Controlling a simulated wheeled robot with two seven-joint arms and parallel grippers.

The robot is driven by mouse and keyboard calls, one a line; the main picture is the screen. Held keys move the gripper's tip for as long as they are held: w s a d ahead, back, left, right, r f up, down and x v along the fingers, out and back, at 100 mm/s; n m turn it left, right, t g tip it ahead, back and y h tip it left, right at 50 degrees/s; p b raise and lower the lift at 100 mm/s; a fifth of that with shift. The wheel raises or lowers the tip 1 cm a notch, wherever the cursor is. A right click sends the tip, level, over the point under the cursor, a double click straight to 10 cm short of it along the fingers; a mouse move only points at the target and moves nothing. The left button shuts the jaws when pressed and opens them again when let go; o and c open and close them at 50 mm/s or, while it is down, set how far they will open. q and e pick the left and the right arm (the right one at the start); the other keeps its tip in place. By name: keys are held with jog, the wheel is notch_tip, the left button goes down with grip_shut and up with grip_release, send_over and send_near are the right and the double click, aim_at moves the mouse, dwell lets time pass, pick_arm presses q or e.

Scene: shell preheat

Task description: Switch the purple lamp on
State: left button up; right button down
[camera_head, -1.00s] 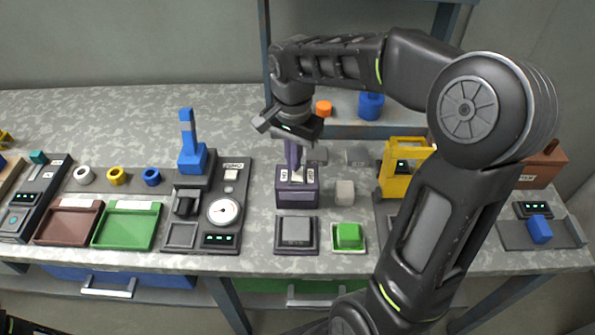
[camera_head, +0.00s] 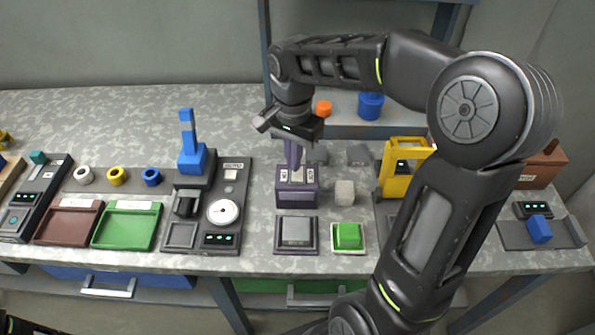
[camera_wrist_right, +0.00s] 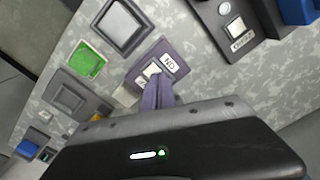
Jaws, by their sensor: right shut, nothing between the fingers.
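A purple box (camera_head: 297,196) with a pale switch and labels on top stands on the table in the middle of the head view. Its top also shows in the right wrist view (camera_wrist_right: 173,58), where one label reads ON. My right gripper (camera_head: 296,164) is above this box, shut and empty, its narrow purple-looking fingers pointing down at the switch. In the wrist view the fingertips (camera_wrist_right: 157,82) overlap the switch area. I cannot tell whether they touch it, or whether any lamp is lit.
A grey-topped plate (camera_head: 296,233) and a green block (camera_head: 347,235) lie in front of the box, and a grey cube (camera_head: 344,193) stands to its right. A yellow frame (camera_head: 396,180) is further right. A dark panel with a gauge (camera_head: 223,212) and blue post (camera_head: 191,153) stands left.

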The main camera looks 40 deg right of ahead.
jog(key=shift+f+b, duration=0.7)
jog(key=shift+f, duration=0.25)
dwell(0.5)
jog(key=shift+r, duration=0.1)
jog(key=shift+r+p, duration=2.75)
jog(key=shift+r, duration=0.7)
